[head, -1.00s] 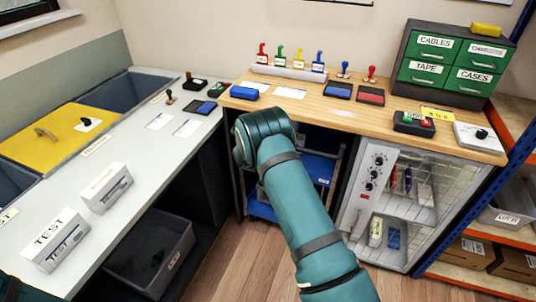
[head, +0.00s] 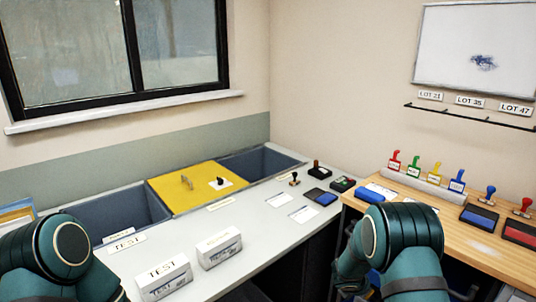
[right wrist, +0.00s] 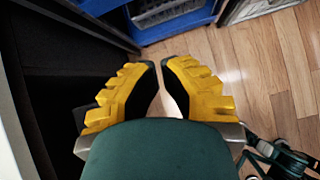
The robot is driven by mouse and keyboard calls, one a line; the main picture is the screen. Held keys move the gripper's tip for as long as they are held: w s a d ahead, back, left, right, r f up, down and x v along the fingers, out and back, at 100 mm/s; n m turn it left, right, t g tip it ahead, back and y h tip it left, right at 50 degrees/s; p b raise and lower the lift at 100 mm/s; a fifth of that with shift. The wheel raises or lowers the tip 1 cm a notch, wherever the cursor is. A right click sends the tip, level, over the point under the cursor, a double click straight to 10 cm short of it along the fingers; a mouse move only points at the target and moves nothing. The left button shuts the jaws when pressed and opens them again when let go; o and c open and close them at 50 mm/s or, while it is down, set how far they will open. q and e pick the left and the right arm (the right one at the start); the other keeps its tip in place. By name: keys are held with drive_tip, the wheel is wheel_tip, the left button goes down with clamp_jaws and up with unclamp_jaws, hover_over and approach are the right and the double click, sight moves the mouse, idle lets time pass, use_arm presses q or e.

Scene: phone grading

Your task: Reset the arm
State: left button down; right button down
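My right arm shows in the head view at the lower right, its elbow in front of the wooden bench edge. Its gripper is hidden in that view. In the right wrist view the right gripper (right wrist: 160,68) points down over the wooden floor. Its yellow fingers have black pads and a narrow gap between them, with nothing held. My left arm shows at the lower left of the head view; its gripper is out of view.
The grey counter (head: 262,240) holds two white TEST boxes (head: 165,280) (head: 219,249), stamps and pads. Sunken bins flank a yellow lid (head: 190,188). The wooden bench (head: 480,247) carries coloured stamps (head: 415,167). A blue shelf edge (right wrist: 180,24) lies beyond the right fingers.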

drive_tip(key=s+a+f+m+g+y, duration=0.2)
drive_tip(key=s+a+f+m+y, duration=0.25)
drive_tip(key=s+a, duration=0.3)
drive_tip(key=s+a+f+m+g+y, duration=0.2)
drive_tip(key=s+a+f+m+y, duration=0.15)
drive_tip(key=s+a+m, duration=0.35)
drive_tip(key=s+a+r+m+y, duration=0.1)
drive_tip(key=s+a+m, duration=0.3)
drive_tip(key=s+m, duration=0.2)
drive_tip(key=s+a+m+t+y, duration=0.1)
drive_tip(key=s+a+m, duration=0.3)
drive_tip(key=s+m, duration=0.3)
drive_tip(key=shift+a+r, duration=0.25)
drive_tip(key=shift+r, duration=0.15)
